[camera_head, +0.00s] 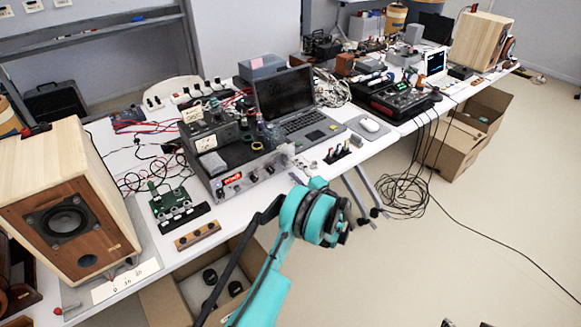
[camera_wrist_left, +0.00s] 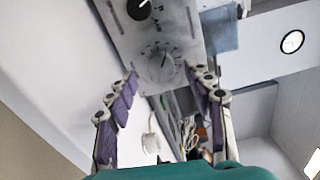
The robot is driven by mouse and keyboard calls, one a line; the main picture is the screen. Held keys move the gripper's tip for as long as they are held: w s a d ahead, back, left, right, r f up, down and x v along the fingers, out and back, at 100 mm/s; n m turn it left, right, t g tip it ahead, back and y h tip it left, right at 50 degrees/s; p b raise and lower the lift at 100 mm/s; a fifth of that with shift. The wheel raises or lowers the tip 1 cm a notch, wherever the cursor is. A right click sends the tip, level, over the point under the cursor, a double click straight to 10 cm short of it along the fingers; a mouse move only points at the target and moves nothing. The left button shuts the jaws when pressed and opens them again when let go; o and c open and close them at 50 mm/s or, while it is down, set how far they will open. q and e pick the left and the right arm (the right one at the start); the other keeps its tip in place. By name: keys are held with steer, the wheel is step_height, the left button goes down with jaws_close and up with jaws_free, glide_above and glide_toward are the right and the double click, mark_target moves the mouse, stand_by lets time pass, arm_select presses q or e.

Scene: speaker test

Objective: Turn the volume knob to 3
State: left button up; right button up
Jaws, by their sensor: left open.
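A grey amplifier (camera_head: 240,182) with a red display and knobs stands on the table in the head view. In the left wrist view its front panel (camera_wrist_left: 187,30) fills the top. A pale silver knob (camera_wrist_left: 163,64) with a marked scale around it sits between and just beyond my left fingertips. A dark knob (camera_wrist_left: 138,8) with a white line is above it. The scale figures are too blurred to read. My left gripper (camera_wrist_left: 163,82) is open and empty, its purple-padded fingers on either side of the silver knob, with no contact visible. In the head view its wrist is in front of the amplifier's right end.
A wooden speaker (camera_head: 110,185) stands left. A laptop (camera_head: 285,95) is behind the amplifier; a green circuit board (camera_head: 170,203) and a wooden strip (camera_head: 197,236) lie left of my arm. Small dark pieces at the lower right edge may be my right gripper.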

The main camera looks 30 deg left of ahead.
arm_select(q)
steer(key=v, duration=0.8)
steer(key=shift+s+d, duration=0.2)
steer(key=shift+d, duration=0.15)
steer(key=s+d+r+n+h, duration=0.2)
steer(key=s+d+r+h, duration=0.1)
steer(key=s+r+h, duration=0.65)
steer(key=s+d+r+n+h, duration=0.1)
steer(key=s+d, duration=0.3)
steer(key=s, duration=0.4)
steer(key=s+d+r+n+h, duration=0.1)
steer(key=s+d+h, duration=0.2)
steer(key=s, duration=0.5)
steer(key=s+d+r+n+h, duration=0.1)
steer(key=s+d+h, duration=0.2)
steer(key=s+d, duration=0.3)
steer(key=shift+s+n, duration=0.3)
steer(key=shift+s, duration=0.75)
